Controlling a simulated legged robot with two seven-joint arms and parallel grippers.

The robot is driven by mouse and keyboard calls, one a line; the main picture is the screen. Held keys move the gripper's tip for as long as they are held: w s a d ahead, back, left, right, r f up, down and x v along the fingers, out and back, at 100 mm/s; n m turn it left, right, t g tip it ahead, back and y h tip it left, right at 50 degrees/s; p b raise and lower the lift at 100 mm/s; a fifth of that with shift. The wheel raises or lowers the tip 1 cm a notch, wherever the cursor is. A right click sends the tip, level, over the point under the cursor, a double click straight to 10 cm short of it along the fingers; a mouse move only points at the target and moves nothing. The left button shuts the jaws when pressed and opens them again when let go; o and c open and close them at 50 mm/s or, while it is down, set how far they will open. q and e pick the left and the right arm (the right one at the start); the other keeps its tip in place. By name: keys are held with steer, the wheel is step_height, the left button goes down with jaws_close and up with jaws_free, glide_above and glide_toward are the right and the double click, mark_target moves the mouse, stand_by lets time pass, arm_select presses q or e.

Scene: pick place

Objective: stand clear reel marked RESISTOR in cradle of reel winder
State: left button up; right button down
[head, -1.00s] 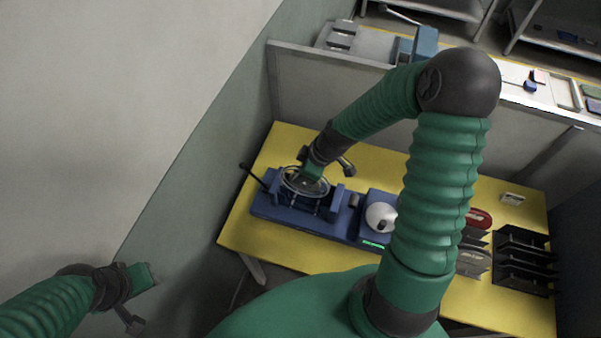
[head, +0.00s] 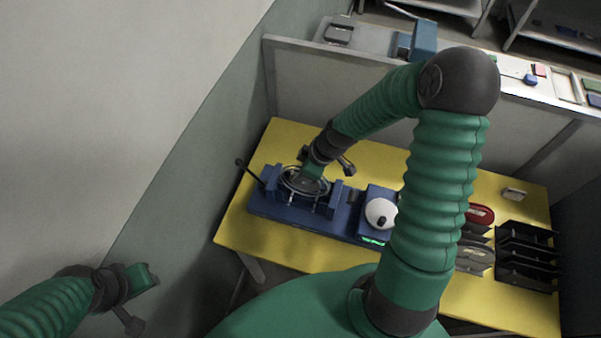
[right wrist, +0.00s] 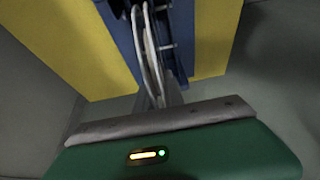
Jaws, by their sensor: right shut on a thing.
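The clear reel (head: 286,186) shows in the head view as a pale ring at the left end of the blue reel winder (head: 340,222), between the cradle's blue blocks. My right gripper (head: 309,177) reaches down over it and is shut on it. In the right wrist view the reel (right wrist: 151,58) is nearly edge-on, its two thin flanges pointing away from the jaw, with the blue winder beside it. I cannot tell whether it rests in the cradle, and no marking is legible. My left gripper (head: 146,277) hangs off the table at lower left; its jaws are unclear.
The winder stands on a yellow table (head: 300,145) and has a white round part (head: 380,213) and a dark lever (head: 247,170). At right are a black rack (head: 525,257), a red reel (head: 480,214) and a grey reel (head: 475,257). A grey wall is close on the left.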

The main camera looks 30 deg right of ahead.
steer(key=shift+f+b, duration=0.75)
steer(key=shift+f, duration=0.2)
steer(key=c, duration=1.3)
jaws_free()
steer(key=shift+c, duration=0.2)
steer(key=o, duration=0.3)
